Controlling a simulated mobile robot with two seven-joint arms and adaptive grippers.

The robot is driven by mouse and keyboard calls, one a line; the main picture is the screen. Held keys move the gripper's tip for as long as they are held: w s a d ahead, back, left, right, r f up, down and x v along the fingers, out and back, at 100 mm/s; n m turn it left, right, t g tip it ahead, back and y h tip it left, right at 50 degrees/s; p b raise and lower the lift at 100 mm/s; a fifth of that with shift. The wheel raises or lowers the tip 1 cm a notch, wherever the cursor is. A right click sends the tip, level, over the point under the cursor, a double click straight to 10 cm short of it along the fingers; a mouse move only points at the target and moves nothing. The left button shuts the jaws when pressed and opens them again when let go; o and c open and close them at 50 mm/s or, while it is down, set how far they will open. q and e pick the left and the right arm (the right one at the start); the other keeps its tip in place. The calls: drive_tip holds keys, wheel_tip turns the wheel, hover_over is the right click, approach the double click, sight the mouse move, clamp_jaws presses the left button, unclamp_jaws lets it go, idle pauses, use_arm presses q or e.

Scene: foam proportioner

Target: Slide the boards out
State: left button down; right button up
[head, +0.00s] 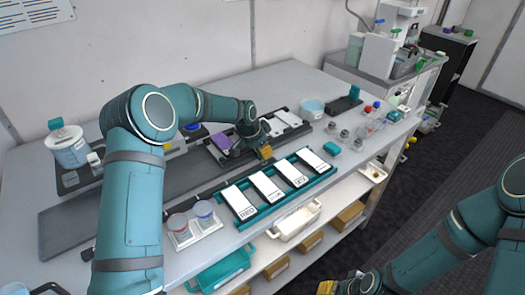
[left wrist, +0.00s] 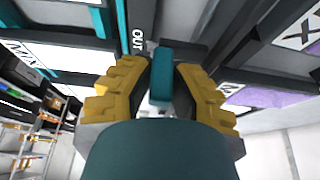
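Four white-faced boards stand in a teal rack (head: 232,220) at the front of the bench; one is the leftmost board (head: 239,201). Behind it, dark fixtures hold a purple-topped piece (head: 219,141) and a white-topped board (head: 286,119). My left gripper (head: 264,152) is low between the rack and these fixtures. In the left wrist view its yellow-padded fingers (left wrist: 162,85) are close on both sides of a teal tab (left wrist: 162,72), beneath a dark part marked "OUT". My right gripper (head: 327,287) shows only as a yellow bit at the bottom edge.
Two lidded cups (head: 190,222) stand left of the rack. A jar (head: 68,148) is at the far left. Small bottles (head: 368,110) and a teal block (head: 331,146) are on the right. Trays and boxes (head: 296,222) fill the shelf below.

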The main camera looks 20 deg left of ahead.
use_arm(q)
drive_tip(key=c, duration=1.2)
unclamp_jaws()
drive_tip(key=shift+w+d, duration=0.1)
drive_tip(key=shift+d, duration=0.1)
drive_tip(key=shift+w, duration=0.1)
drive_tip(key=shift+a+r, duration=0.1)
drive_tip(key=shift+r, duration=0.05)
drive_tip(key=v, duration=1.1)
drive_tip(key=shift+s+r, duration=0.2)
drive_tip(key=shift+r, duration=0.05)
